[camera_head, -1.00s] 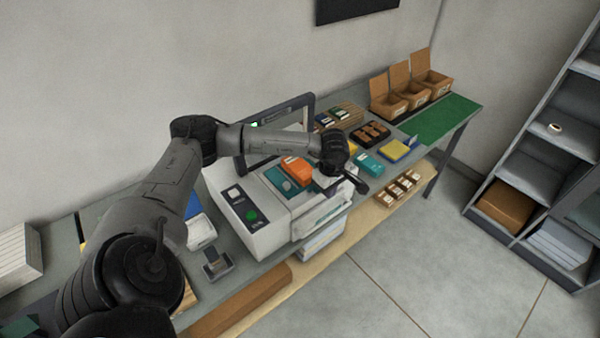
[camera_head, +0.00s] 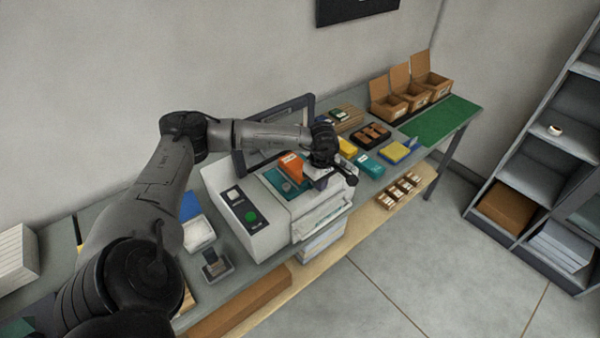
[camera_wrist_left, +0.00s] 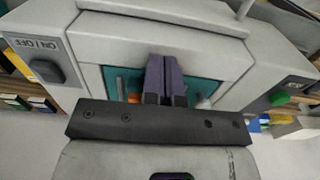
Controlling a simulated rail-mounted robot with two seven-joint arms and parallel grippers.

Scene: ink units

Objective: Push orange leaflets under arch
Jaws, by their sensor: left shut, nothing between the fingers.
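The orange leaflets (camera_head: 291,167) sit on a teal bed (camera_head: 274,182) on top of a white machine (camera_head: 257,221). My left gripper (camera_head: 319,183) is shut and empty, just right of the leaflets and low over the machine. In the left wrist view its dark purple fingers (camera_wrist_left: 165,82) are together in front of the teal bed (camera_wrist_left: 122,82). Only small orange bits show beside them, so contact cannot be told. A dark frame (camera_head: 309,102), which looks like the arch, stands behind the leaflets, partly hidden by my left arm. My right gripper is out of view.
The machine has a green button (camera_head: 250,216). A teal box (camera_head: 368,164), a yellow-topped item (camera_head: 396,151) and a dark tray (camera_head: 372,134) lie right of it. Open cardboard boxes (camera_head: 431,81) stand at the far end. The green mat (camera_head: 443,121) is clear.

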